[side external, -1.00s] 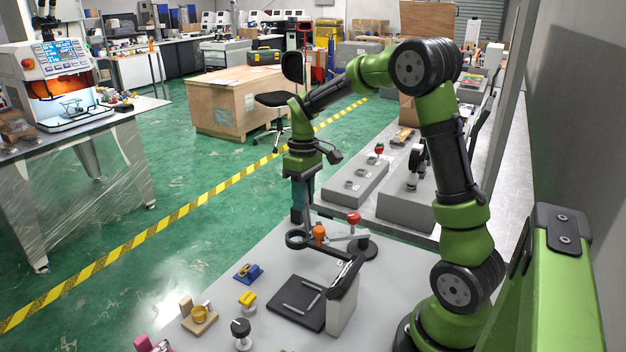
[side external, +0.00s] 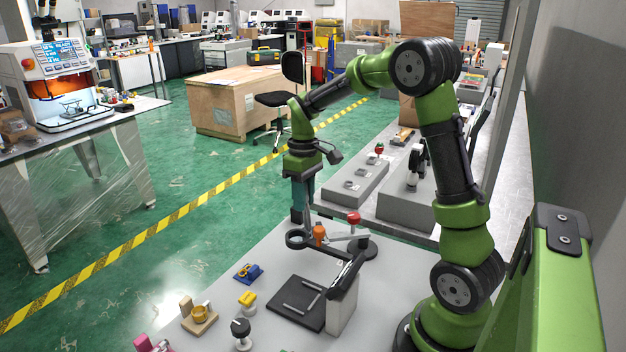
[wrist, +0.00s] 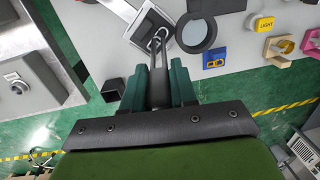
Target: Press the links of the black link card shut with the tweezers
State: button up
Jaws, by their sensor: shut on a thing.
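My gripper (wrist: 158,90) is shut on the grey tweezers (wrist: 159,58), held between its teal fingers in the wrist view. The tweezers' tips point up the picture, at a dark piece on a pale plate (wrist: 135,33). That dark piece may be the black link card; its links are too small to make out, and I cannot tell if the tips touch it. In the side view my gripper (side external: 302,197) is over the far end of the table, just behind the dark round ring (side external: 297,239); the tweezers and card are not clear there.
The ring (wrist: 196,32) is close right of the tips. A red-knobbed stand (side external: 353,218) and orange piece (side external: 319,235) stand nearby. A black tray (side external: 289,312) and pale block (side external: 342,312) lie nearer the camera. Blue (side external: 248,272) and yellow (side external: 247,299) pieces are left.

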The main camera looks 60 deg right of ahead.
jog(key=shift+r, duration=3.55)
jog(key=shift+f, duration=0.1)
